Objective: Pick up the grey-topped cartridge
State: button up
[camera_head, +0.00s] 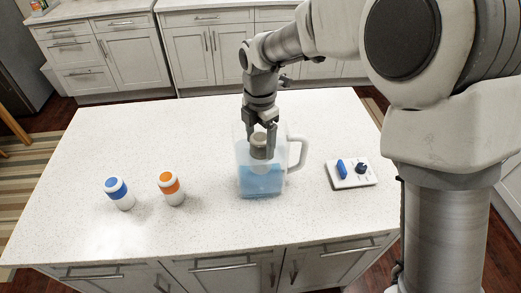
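The grey-topped cartridge (259,140) is at the mouth of a clear pitcher (245,183) that holds blue liquid. Its grey-beige top shows, and its lower part is seen only dimly through the pitcher wall. My gripper (259,133) points down over the pitcher, with one finger on each side of the grey top. The right finger looks very close to the top or against it. I cannot tell whether the fingers press on it.
A blue-topped white cartridge (119,193) and an orange-topped one (171,188) stand on the left of the white counter (130,130). The pitcher's handle (299,152) is on its right. A small white tray (350,182) with two blue pieces lies further right. The back left counter is clear.

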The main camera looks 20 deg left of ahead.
jog(key=c, duration=1.2)
jog(key=shift+c, duration=0.2)
